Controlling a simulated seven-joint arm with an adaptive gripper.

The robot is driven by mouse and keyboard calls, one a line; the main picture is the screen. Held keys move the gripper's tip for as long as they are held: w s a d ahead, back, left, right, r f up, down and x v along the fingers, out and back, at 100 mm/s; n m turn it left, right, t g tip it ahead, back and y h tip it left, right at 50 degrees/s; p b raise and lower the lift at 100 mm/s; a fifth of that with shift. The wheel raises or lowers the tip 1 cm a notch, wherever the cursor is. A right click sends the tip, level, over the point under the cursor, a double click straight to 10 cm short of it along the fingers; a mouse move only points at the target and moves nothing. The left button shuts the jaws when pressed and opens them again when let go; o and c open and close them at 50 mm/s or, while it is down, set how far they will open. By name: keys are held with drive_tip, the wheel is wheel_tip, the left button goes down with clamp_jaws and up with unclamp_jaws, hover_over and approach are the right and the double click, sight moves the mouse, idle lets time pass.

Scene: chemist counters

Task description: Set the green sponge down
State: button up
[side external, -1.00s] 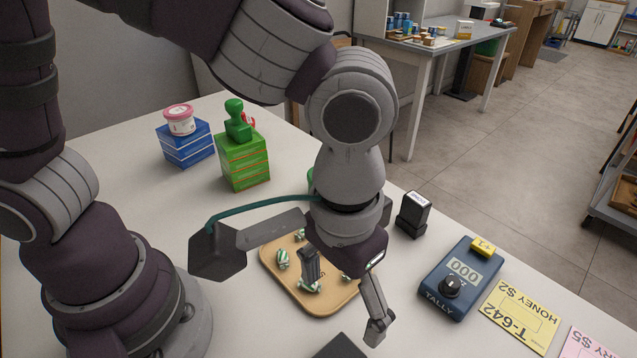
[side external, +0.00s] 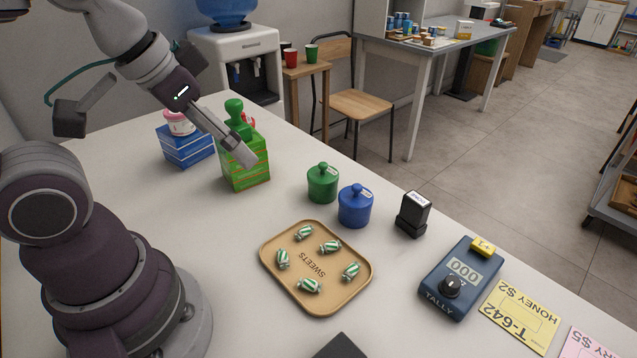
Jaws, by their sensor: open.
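I cannot make out a green sponge in the side external view. My gripper (side external: 238,150) is at the upper left, in front of a green block-like stack (side external: 245,178) with orange lines. It is open, and nothing shows held in it. One long finger stands out clearly; the other is hard to make out. The finger overlaps the stack in the picture, and I cannot tell whether they touch. A green stamp-like piece with a round knob (side external: 235,108) is on top of the stack, partly behind the finger.
A blue stack (side external: 188,148) bears a pink-lidded tub (side external: 179,124). Green (side external: 322,184) and blue (side external: 355,207) lidded pots, a black stamp (side external: 412,214), a tally counter (side external: 462,278) and a tan tray (side external: 330,308) of striped sweets stand on the counter.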

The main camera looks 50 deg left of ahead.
sight(325, 347)
drive_tip(key=d+f+n+g+h, duration=0.1)
drive_tip(key=f+n+g+h, duration=0.1)
drive_tip(key=f+n+h, duration=0.1)
drive_tip(key=d+f+n+g+h, duration=0.2)
drive_tip(key=f+n+g+h, duration=0.1)
drive_tip(key=f+n, duration=0.2)
drive_tip(key=s+d+f+n+g+h, duration=0.1)
drive_tip(key=f+n+g+h, duration=0.1)
drive_tip(key=f+n, duration=0.2)
drive_tip(key=shift+d+f+g+h, duration=0.15)
drive_tip(key=shift+f+h, duration=0.05)
drive_tip(key=shift+f, duration=0.75)
drive_tip(key=shift+d+f+g+h, duration=0.1)
drive_tip(key=shift+f+g+h, duration=0.1)
drive_tip(key=shift+f, duration=0.7)
drive_tip(key=d+n+h, duration=0.1)
drive_tip(key=d+n+t+h, duration=0.1)
drive_tip(key=n+h, duration=0.1)
drive_tip(key=n, duration=0.1)
drive_tip(key=shift+w+d+f+h, duration=0.15)
drive_tip(key=shift+d+f+h, duration=0.15)
drive_tip(key=shift+d, duration=0.1)
drive_tip(key=shift+w+d+n+t+h, duration=0.2)
drive_tip(key=shift+d+n+t+h, duration=0.2)
drive_tip(key=shift+n, duration=0.3)
drive_tip(key=shift+d, duration=0.3)
drive_tip(key=x, duration=1)
drive_tip(key=shift+c, duration=0.2)
